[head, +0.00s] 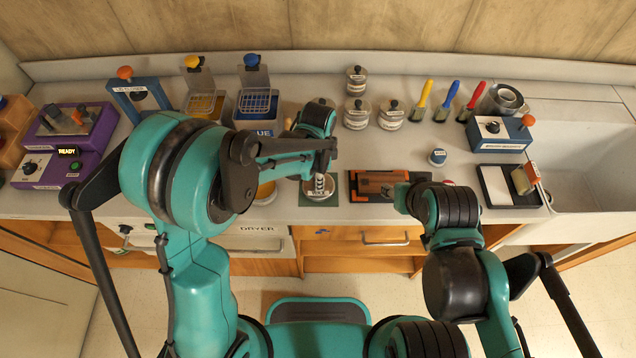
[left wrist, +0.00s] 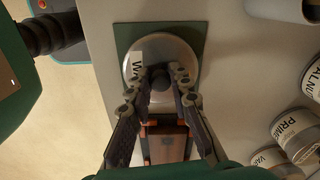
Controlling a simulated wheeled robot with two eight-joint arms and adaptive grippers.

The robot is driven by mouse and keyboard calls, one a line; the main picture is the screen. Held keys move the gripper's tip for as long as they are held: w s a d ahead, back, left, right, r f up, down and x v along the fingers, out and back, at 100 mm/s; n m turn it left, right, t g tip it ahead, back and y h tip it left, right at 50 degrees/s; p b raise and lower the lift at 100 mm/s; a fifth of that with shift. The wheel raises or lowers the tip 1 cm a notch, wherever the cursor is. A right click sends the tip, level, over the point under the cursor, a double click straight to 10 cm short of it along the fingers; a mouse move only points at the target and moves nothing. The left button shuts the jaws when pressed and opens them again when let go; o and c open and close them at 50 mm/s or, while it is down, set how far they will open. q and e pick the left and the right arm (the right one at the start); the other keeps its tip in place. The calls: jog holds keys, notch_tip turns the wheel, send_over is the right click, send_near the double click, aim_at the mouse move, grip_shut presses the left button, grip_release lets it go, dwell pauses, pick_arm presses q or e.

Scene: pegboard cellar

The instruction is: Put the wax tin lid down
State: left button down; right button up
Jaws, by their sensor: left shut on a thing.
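The wax tin lid is a round metal disc with a dark knob and a white label, seen in the head view (head: 319,188) and in the left wrist view (left wrist: 178,50). It sits over a green square mat (left wrist: 126,36) at the counter's front; I cannot tell whether it touches the mat. My left gripper (left wrist: 160,80) is above it, fingers closed around the knob. A round container with amber contents (head: 265,192) stands left of the mat, partly hidden by my left arm. My right gripper (head: 402,198) is near the dark tray, its fingers not clear.
Several lidded tins (head: 356,113) stand behind. Colour-handled brushes (head: 446,101), a blue device (head: 498,133) and a sink (head: 590,165) are to the right. Counter between mat and tins is mostly clear.

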pick_arm(q)
jog(key=shift+f, duration=0.95)
jog(key=shift+r, duration=0.1)
jog(key=c, duration=1.4)
grip_release()
